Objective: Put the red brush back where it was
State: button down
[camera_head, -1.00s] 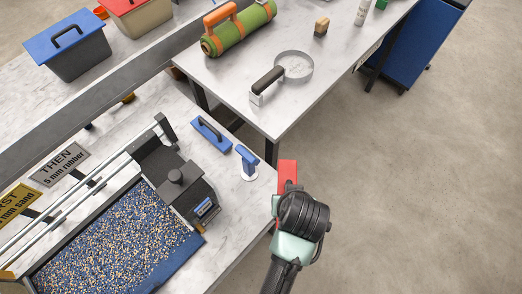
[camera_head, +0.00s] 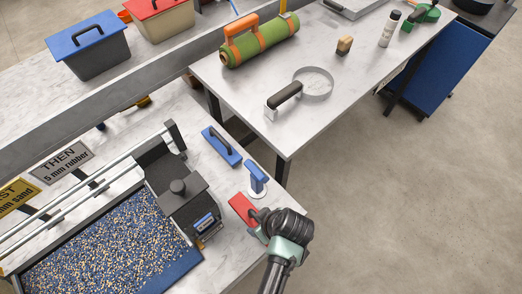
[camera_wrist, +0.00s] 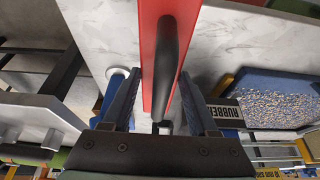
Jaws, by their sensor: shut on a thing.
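The red brush (camera_head: 241,209) is a flat red board with a black handle. In the wrist view the red brush (camera_wrist: 150,70) extends away from my gripper (camera_wrist: 160,103), with its handle between the two fingers. My gripper is shut on it. In the head view my gripper (camera_head: 256,223) is at the right corner of the near marble table, mostly hidden by my wrist. The brush appears over that corner; I cannot tell whether it touches the top.
A blue hand tool (camera_head: 256,178) on a white round base and a blue float (camera_head: 222,146) stand close by. A second table (camera_head: 300,58) holds a green roll (camera_head: 260,45) and a ring tool (camera_head: 316,84).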

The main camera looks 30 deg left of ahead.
jog(key=shift+w+f, duration=0.1)
jog(key=shift+f, duration=2.05)
jog(key=shift+f, duration=0.2)
jog(key=shift+c, duration=0.9)
grip_release()
jog(key=shift+r, duration=0.1)
